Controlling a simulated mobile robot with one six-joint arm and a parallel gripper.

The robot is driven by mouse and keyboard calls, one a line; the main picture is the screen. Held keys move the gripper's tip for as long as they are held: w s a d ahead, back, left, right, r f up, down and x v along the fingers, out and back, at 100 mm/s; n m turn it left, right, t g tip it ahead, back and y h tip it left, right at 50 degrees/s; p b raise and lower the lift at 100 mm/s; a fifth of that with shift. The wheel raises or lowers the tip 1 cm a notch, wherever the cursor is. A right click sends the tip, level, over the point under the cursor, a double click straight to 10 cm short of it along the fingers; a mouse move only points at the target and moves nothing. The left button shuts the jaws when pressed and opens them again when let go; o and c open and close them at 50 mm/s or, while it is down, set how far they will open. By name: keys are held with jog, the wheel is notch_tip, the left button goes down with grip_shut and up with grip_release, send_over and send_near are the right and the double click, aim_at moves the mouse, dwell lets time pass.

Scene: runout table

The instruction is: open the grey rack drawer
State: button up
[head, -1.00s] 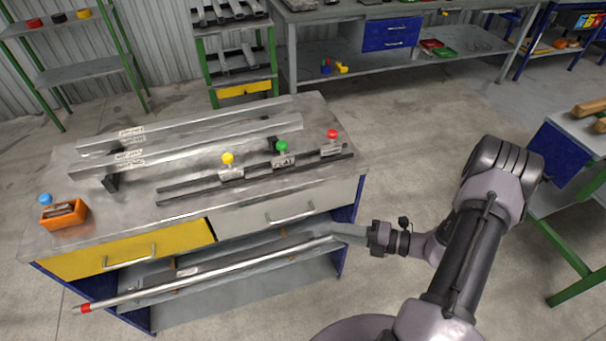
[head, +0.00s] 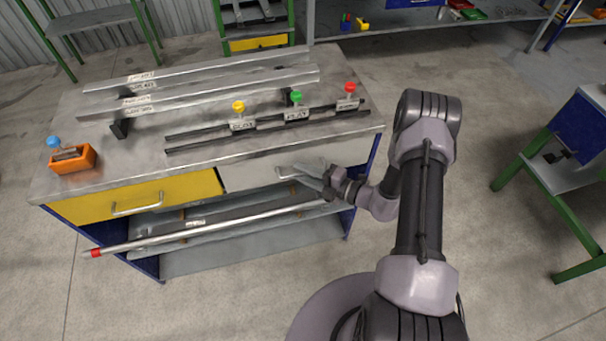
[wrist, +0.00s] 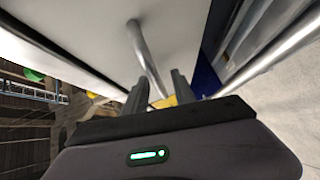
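The grey drawer (head: 245,176) is in the right half of the workbench front, its face about level with the yellow drawer beside it. Its bar handle (head: 286,176) is near the middle of that face, partly hidden by my gripper (head: 310,178), which reaches it from the right. In the wrist view the pale drawer face (wrist: 90,35) fills the upper left, and the handle (wrist: 148,58) runs down between my two fingers (wrist: 159,85). The fingers are apart, with a gap on either side of the bar. I cannot tell whether either finger touches it.
The yellow drawer (head: 85,207) is to the left. A long metal bar with a red end (head: 215,222) lies below the drawers and sticks out left. The benchtop (head: 215,90) holds rails, coloured knobs and an orange box (head: 73,160).

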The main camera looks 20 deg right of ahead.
grip_shut()
dwell(1.5)
